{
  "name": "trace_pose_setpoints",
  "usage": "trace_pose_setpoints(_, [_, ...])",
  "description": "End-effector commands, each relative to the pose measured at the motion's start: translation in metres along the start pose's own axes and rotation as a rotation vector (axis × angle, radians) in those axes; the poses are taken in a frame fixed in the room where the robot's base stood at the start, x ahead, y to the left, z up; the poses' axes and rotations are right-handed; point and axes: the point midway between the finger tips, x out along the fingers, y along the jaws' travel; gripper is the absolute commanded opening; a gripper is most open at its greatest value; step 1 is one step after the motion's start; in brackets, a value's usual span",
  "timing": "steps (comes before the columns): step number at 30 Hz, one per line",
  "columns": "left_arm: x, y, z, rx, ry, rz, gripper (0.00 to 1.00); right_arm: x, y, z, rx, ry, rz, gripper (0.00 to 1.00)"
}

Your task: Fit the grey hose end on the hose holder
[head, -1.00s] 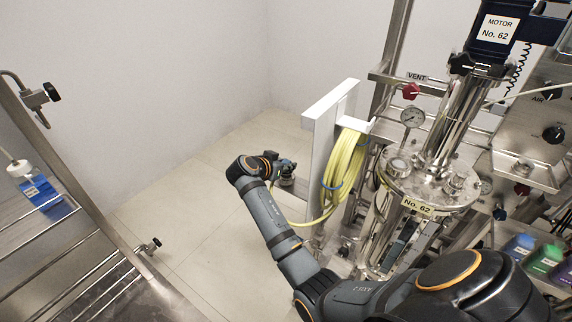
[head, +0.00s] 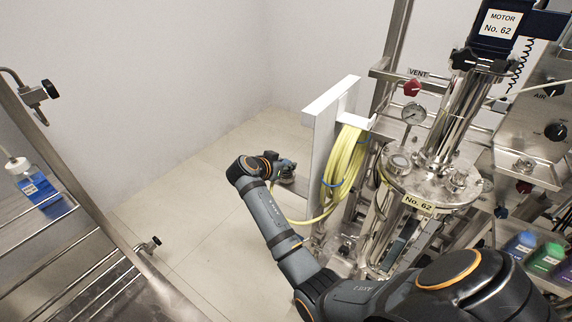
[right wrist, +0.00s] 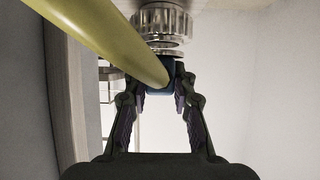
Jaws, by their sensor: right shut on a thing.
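My right gripper (head: 285,172) is left of the white panel with the coiled yellow hose. In the right wrist view the gripper (right wrist: 160,95) is shut on a small blue part (right wrist: 160,89). Just above the blue part is a grey metal hose end (right wrist: 163,28) with a ribbed collar. The yellow hose (right wrist: 105,38) crosses in front and partly hides the grip. A yellow hose length runs from the coil (head: 345,163) towards the gripper. The white panel (head: 318,145) with its top arm carries the coil and looks like the hose holder. My left gripper is out of view.
The steel vessel (head: 425,185) marked No. 62 stands right of the coil, with a gauge (head: 414,113) and pipes. A steel rack (head: 75,250) with a blue bottle (head: 37,188) is at the left. The floor (head: 185,205) between is clear.

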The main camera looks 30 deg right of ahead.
Motion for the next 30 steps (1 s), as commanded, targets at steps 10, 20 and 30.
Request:
trace_pose_setpoints(10, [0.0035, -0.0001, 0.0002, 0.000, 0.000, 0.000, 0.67, 0.0025, 0.0000, 0.0040, 0.000, 0.000, 0.000, 0.00])
trace_pose_setpoints(20, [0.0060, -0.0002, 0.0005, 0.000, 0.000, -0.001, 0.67, 0.0043, 0.0000, 0.0071, 0.000, 0.000, 0.000, 0.00])
trace_pose_setpoints(30, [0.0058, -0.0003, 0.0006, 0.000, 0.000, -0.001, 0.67, 0.0042, 0.0001, 0.0073, -0.001, -0.001, 0.000, 0.38])
